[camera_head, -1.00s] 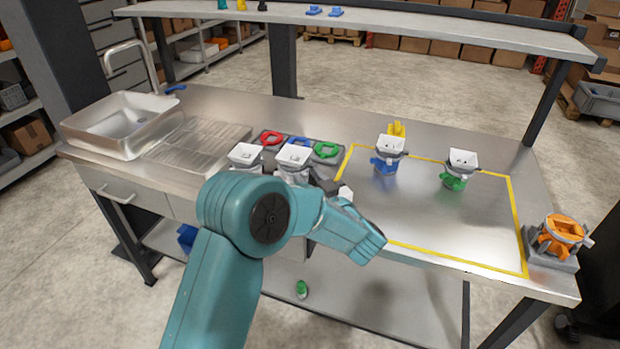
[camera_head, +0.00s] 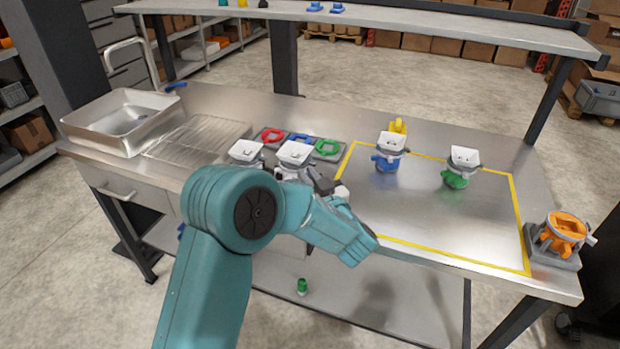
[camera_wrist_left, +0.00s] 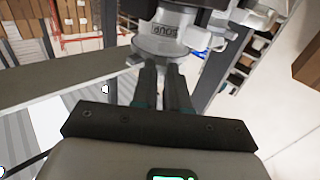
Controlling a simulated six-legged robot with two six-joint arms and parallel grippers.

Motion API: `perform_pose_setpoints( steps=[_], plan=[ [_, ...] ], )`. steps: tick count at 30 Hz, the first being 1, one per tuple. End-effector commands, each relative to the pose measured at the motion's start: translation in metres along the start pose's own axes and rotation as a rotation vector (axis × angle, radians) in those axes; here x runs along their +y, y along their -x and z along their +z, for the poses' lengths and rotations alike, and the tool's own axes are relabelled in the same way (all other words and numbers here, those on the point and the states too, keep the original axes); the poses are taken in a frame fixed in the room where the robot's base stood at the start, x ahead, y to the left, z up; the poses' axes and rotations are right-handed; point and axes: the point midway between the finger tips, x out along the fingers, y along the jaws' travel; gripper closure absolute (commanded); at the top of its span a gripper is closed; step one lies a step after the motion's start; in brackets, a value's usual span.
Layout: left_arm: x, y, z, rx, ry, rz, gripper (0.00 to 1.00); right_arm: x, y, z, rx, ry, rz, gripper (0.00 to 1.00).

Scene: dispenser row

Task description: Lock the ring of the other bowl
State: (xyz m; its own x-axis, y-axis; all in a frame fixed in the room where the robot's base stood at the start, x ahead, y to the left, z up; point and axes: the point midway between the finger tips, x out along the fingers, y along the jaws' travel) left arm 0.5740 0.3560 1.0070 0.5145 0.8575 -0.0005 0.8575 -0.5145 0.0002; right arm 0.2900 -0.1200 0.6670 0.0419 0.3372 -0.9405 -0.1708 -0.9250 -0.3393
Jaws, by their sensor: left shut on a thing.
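Two white square-topped bowls with grey collars stand side by side near the bench middle, a left one (camera_head: 245,151) and a right one (camera_head: 293,154). My left gripper (camera_head: 311,178) is at the right one, mostly hidden by my teal arm. In the left wrist view, its two dark fingers (camera_wrist_left: 166,72) are shut on a grey part (camera_wrist_left: 160,42) bearing an upside-down SOUP label. Two similar bowls stand farther right, one on a blue base (camera_head: 391,145), one on a green base (camera_head: 464,158). The ring's lock state is too small to tell. My right gripper is not in view.
A sink (camera_head: 122,122) is at the left. Red (camera_head: 280,135), blue and green rings lie in a grey tray behind the bowls. An orange unit (camera_head: 566,227) sits in a grey holder at the right corner. The yellow-outlined area has free room. A shelf runs behind.

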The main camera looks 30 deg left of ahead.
Motion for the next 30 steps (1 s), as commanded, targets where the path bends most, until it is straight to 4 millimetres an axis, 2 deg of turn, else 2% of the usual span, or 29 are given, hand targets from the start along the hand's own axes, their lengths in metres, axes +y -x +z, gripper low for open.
perform_pose_setpoints(
  steps=[11,21,30],
  plan=[
    [-0.016,-0.002,0.003,0.002,0.000,0.164,1.00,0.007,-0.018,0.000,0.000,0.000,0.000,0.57],
    [-0.037,-0.009,0.005,0.005,0.001,0.430,1.00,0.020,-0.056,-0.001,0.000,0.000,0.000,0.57],
    [-0.047,-0.015,0.004,0.003,-0.001,0.591,1.00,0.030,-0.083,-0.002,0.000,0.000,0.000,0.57]
  ],
)
